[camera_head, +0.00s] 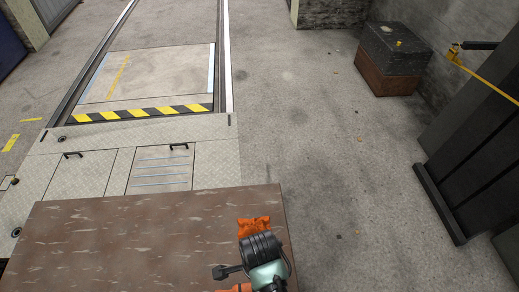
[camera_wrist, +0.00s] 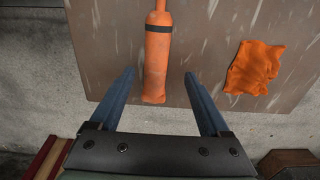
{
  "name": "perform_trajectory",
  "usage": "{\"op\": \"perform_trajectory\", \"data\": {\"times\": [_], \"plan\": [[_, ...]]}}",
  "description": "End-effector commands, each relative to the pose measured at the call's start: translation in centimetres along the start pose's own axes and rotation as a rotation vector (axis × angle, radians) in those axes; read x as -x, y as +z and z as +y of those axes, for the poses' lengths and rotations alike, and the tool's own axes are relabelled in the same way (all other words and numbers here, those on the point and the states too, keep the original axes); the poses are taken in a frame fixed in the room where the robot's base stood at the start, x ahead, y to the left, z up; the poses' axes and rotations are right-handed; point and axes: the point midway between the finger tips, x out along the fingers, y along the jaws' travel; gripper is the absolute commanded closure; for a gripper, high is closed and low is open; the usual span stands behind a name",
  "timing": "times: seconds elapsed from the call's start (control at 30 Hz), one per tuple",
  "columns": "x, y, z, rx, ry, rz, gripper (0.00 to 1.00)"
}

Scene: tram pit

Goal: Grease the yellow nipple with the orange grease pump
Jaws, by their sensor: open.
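The orange grease pump (camera_wrist: 157,65) lies on the brown tabletop in the wrist view. It is a long cylinder with a dark band and a narrower end at the top edge. My gripper (camera_wrist: 158,74) is open, its two blue fingers on either side of the pump's near end in the picture. I see no contact, and the height gap cannot be told. In the head view a small yellow thing (camera_head: 399,43) sits on a dark block, and another yellow piece (camera_head: 454,53) is by the right wall. I cannot tell whether either is the nipple.
A crumpled orange cloth (camera_wrist: 256,67) lies right of the pump. The brown table (camera_head: 130,235) fills the lower left of the head view. Beyond it are metal floor plates (camera_head: 80,150) with handles and a striped yellow-black edge (camera_head: 140,113).

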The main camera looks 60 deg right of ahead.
Motion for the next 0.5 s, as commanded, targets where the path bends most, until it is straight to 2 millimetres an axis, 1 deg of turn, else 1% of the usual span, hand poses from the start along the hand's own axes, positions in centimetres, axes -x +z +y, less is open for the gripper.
{"op": "perform_trajectory", "data": {"times": [0.13, 0.3, 0.4, 0.5], "plan": [[-1.5, 0.0, 0.4, 0.002, 0.002, 0.001, 0.20], [-4.2, 0.0, 0.8, 0.002, 0.001, 0.001, 0.20], [-5.0, 0.1, 0.8, 0.003, -0.001, 0.000, 0.20], [-5.3, 0.1, 0.7, 0.003, -0.003, -0.001, 0.20]]}}
